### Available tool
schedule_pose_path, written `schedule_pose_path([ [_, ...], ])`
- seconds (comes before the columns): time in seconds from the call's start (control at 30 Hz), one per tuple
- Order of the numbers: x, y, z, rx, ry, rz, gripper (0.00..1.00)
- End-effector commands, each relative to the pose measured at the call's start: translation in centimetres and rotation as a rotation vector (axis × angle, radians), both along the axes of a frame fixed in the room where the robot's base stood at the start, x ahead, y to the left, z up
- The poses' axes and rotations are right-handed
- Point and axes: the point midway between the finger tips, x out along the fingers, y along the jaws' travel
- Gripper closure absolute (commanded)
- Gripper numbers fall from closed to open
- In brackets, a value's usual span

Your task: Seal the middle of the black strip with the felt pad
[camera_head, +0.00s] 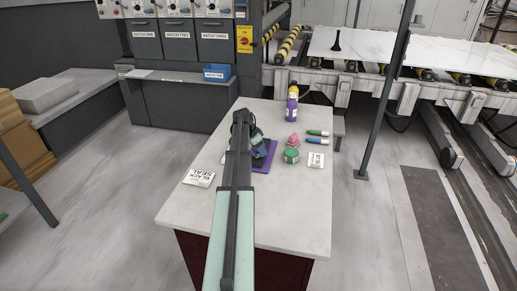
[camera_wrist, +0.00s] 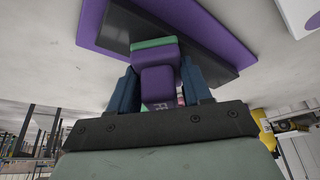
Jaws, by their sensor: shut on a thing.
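My gripper (camera_wrist: 160,88) is shut on the felt pad (camera_wrist: 158,82), a purple block with a green layer at its far end and partly hidden lettering. The black strip (camera_wrist: 118,28) lies on a purple mat (camera_wrist: 225,42) in the wrist view. The pad's green end is in front of the strip's middle part and hides some of it. I cannot tell whether pad and strip touch. In the head view my gripper (camera_head: 254,145) is over the purple mat (camera_head: 268,156), and my arm hides most of the strip and pad.
On the slab-topped table (camera_head: 290,215), a "BLACK SEAL" card (camera_head: 199,178) lies left. A purple bottle (camera_head: 292,108) stands behind.

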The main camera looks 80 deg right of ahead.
Motion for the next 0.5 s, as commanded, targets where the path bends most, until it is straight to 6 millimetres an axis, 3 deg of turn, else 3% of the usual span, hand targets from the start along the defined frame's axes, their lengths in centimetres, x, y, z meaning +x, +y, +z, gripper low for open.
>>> schedule_pose_path([
  [0.5, 0.00, -0.01, -0.80, -0.001, 0.000, 0.000, 0.76],
])
